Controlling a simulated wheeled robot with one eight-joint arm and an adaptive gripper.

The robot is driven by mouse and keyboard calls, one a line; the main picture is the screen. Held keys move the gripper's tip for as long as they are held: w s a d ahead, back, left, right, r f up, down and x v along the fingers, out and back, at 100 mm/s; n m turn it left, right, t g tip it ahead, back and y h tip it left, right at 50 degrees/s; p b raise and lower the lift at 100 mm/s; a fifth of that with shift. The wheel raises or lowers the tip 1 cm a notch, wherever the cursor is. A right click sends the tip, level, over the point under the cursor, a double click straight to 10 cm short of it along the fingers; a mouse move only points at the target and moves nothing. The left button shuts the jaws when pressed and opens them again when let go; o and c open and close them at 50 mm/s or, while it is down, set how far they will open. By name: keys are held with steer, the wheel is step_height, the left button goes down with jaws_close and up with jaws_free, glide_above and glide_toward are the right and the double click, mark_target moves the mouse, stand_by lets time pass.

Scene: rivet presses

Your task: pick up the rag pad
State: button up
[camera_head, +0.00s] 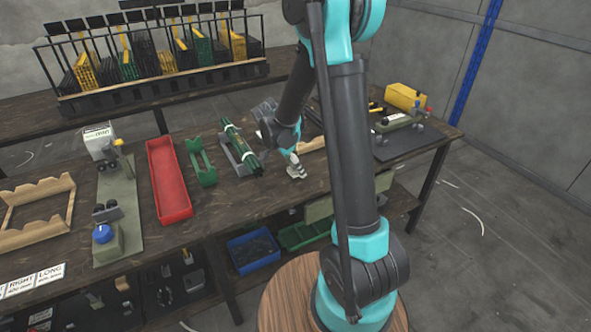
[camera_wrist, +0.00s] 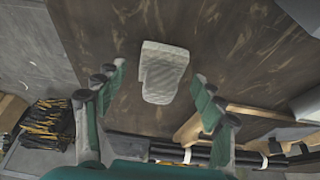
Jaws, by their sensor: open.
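The rag pad (camera_wrist: 164,66) is a pale, quilted, folded piece lying on the dark wooden bench. In the wrist view it lies between and slightly beyond my fingertips, with a visible gap on both sides. My gripper (camera_wrist: 159,80) is open and empty, with its green-padded fingers spread to the left and right of the pad. In the head view my gripper (camera_head: 294,160) points down at the bench. A small pale patch of the rag pad (camera_head: 295,178) shows beneath it, partly hidden.
A green holder with dark rods (camera_head: 240,150), a green cradle (camera_head: 203,165) and a red tray (camera_head: 168,180) stand to the left. A dark mat (camera_head: 410,138) with a small press lies to the right. Wooden notched rails (camera_wrist: 255,112) lie near the fingers.

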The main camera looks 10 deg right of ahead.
steer(key=c, duration=1.3)
steer(key=shift+c, duration=0.2)
steer(key=shift+r, duration=0.15)
step_height(320, 180, up, 20)
